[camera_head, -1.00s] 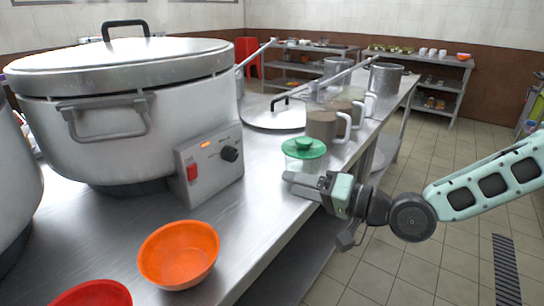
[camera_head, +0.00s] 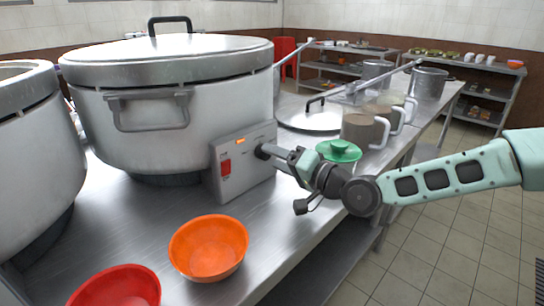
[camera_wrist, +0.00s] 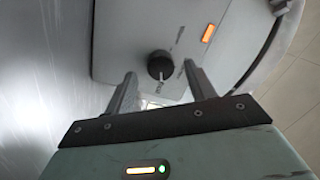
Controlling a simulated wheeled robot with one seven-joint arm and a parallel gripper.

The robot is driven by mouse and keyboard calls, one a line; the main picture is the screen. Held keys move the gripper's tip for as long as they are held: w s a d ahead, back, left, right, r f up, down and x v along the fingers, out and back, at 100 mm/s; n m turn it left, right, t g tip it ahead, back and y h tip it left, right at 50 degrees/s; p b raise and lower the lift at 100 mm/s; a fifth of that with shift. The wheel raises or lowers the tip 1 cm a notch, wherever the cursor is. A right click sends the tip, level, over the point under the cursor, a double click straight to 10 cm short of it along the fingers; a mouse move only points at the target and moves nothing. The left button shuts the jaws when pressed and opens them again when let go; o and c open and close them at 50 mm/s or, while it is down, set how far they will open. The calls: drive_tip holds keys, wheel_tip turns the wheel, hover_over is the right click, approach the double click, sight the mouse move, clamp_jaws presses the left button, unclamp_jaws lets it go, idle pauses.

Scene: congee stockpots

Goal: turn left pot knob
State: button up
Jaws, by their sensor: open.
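A large lidded pot (camera_head: 170,105) stands on the steel counter, with a grey control box (camera_head: 243,165) at its front right. The box has a red switch (camera_head: 226,167) and a lit orange indicator (camera_head: 240,141). The black knob (camera_wrist: 160,65) with its pale pointer mark shows in the wrist view, just beyond the fingertips. In the head view my gripper (camera_head: 268,153) reaches the box and mostly hides the knob. In the wrist view my gripper (camera_wrist: 160,82) is open, with one finger to each side below the knob; I cannot tell whether they touch it.
An orange bowl (camera_head: 209,247) and a red bowl (camera_head: 117,287) sit at the counter's front. Another pot (camera_head: 33,150) stands at the left.

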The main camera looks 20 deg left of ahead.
drive_tip(key=shift+x, duration=1)
drive_tip(key=c, duration=1)
